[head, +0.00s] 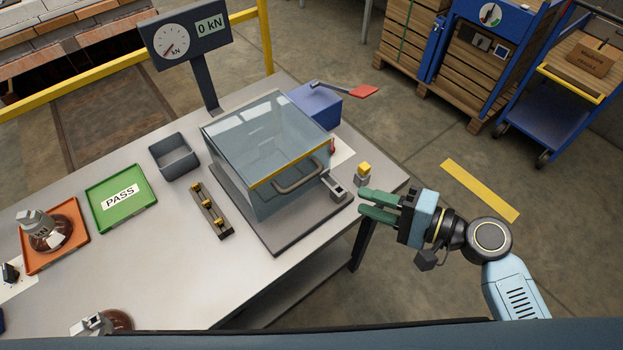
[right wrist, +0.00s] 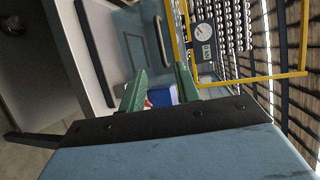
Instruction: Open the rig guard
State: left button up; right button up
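The rig guard (head: 265,140) is a clear box with a yellow front edge and a grey handle (head: 298,176). It sits lowered over the dark rig base (head: 278,240) on the table. The handle also shows in the right wrist view (right wrist: 160,38). My right gripper (head: 361,203) is to the right of the guard, near the table's right edge, with its green fingers apart and nothing between them. In the right wrist view the fingers (right wrist: 160,85) are spread, and the handle lies beyond them. My left gripper is in neither view.
A small yellow-topped post (head: 363,174) and a grey latch block (head: 334,188) stand close to my right gripper. A blue box with a red-ended lever (head: 350,91) is behind the guard. A gauge display (head: 188,42), grey bin (head: 174,157) and green PASS tray (head: 122,198) are left.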

jog(key=p+x, duration=0.1)
jog(key=x, duration=1.2)
jog(key=shift+f, duration=0.1)
jog(key=shift+c, duration=0.3)
grip_shut()
